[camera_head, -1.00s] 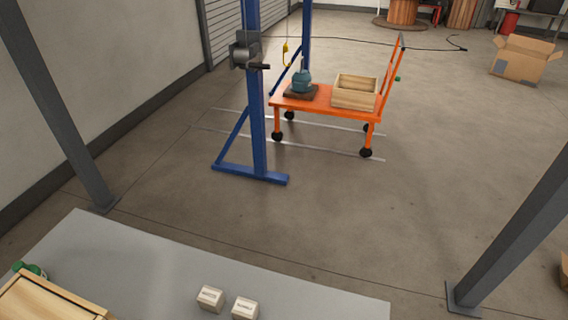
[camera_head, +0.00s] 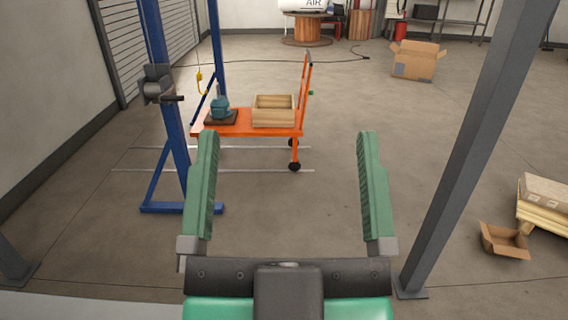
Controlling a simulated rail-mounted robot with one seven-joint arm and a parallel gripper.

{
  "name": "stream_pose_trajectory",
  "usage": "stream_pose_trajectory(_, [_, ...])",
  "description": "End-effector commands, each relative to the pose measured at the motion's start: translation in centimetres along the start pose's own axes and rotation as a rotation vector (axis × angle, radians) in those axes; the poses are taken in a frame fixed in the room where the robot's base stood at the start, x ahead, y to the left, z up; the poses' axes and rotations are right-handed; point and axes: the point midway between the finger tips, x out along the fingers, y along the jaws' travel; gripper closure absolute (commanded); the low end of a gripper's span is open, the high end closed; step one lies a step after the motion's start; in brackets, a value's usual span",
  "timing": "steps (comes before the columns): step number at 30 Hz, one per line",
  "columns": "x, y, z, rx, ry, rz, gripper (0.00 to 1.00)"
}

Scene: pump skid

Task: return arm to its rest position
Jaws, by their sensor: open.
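My gripper (camera_head: 287,148) shows large in the lower middle of the head view. Its two green fingers stand wide apart and point away from the camera, with nothing between them but floor and part of the cart behind. The dark crossbar and green body of the gripper fill the bottom middle. The rest of my arm is out of view.
An orange cart (camera_head: 245,123) carries a blue-green pump (camera_head: 221,108) and a wooden crate (camera_head: 274,118). A blue hoist frame (camera_head: 172,125) stands at left, with a yellow hook (camera_head: 199,80). A grey post (camera_head: 470,150) rises at right. Small open box (camera_head: 504,241) lies right of it.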

Motion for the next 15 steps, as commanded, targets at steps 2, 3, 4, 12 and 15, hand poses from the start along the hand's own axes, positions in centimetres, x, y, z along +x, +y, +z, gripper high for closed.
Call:
stream_pose_trajectory(2, [0.0, -0.1, 0.1, 0.000, -0.002, -0.001, 0.10])
stream_pose_trajectory(3, [0.0, -0.1, 0.1, 0.000, -0.003, -0.001, 0.10])
stream_pose_trajectory(4, [0.0, -0.1, 0.1, 0.000, -0.003, -0.001, 0.10])
stream_pose_trajectory(12, [3.1, -0.1, -4.2, 0.002, -0.006, -0.003, 0.10])
stream_pose_trajectory(15, [6.0, -0.2, -8.2, 0.004, -0.007, -0.004, 0.10])
